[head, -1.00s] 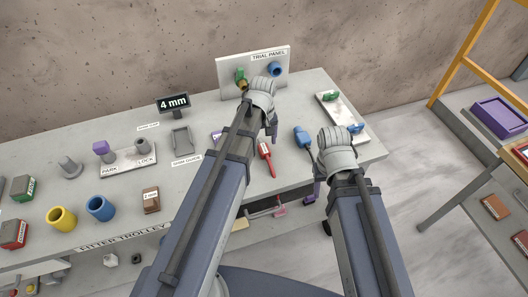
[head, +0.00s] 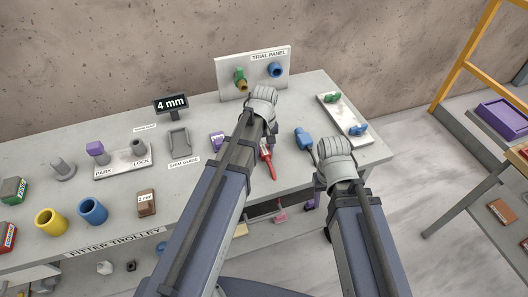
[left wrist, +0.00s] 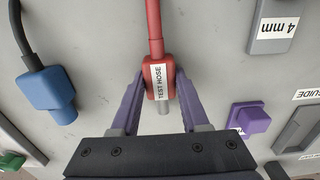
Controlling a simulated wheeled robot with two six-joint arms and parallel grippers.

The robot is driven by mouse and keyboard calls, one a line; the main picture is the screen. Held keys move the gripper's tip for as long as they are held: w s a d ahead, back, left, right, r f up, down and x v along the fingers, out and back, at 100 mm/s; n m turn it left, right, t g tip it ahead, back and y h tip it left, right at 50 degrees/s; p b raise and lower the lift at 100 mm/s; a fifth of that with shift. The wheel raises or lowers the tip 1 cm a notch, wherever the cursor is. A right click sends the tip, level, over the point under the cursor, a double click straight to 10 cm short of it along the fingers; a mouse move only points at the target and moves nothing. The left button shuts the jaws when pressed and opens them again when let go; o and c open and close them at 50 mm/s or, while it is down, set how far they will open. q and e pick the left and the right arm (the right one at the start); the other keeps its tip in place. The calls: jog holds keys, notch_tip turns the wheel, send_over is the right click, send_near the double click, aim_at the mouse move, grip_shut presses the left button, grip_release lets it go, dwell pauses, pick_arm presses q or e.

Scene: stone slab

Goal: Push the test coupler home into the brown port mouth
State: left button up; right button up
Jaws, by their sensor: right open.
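The red test coupler (left wrist: 161,82), labelled TEST HOSE, lies between the purple fingers of my left gripper (left wrist: 162,88), which press on both its sides. Its grey nose points toward the gripper body and its red hose runs away. In the head view my left gripper (head: 268,128) is mostly behind its wrist, and the red coupler (head: 267,153) shows below it, low over the slab. The brown port mouth (head: 241,86) is on the trial panel (head: 253,85), beside a green part. My right gripper (head: 335,165) is to the right; its fingers are hidden.
A blue hose coupler (head: 304,139) lies between my wrists; it also shows in the left wrist view (left wrist: 48,92). A blue port (head: 275,70) is on the panel. A white plate (head: 343,114) with green and blue parts stands right. A purple block (head: 217,140) lies left of the red coupler.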

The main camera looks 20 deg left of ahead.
aim_at(263, 149)
pick_arm(q)
grip_shut()
jog(key=shift+r, duration=0.1)
pick_arm(e)
jog(key=shift+r, duration=0.1)
pick_arm(q)
notch_tip(263, 149, up, 10)
jog(key=p, duration=1)
pick_arm(e)
notch_tip(263, 149, up, 10)
pick_arm(q)
jog(key=shift+a, duration=0.15)
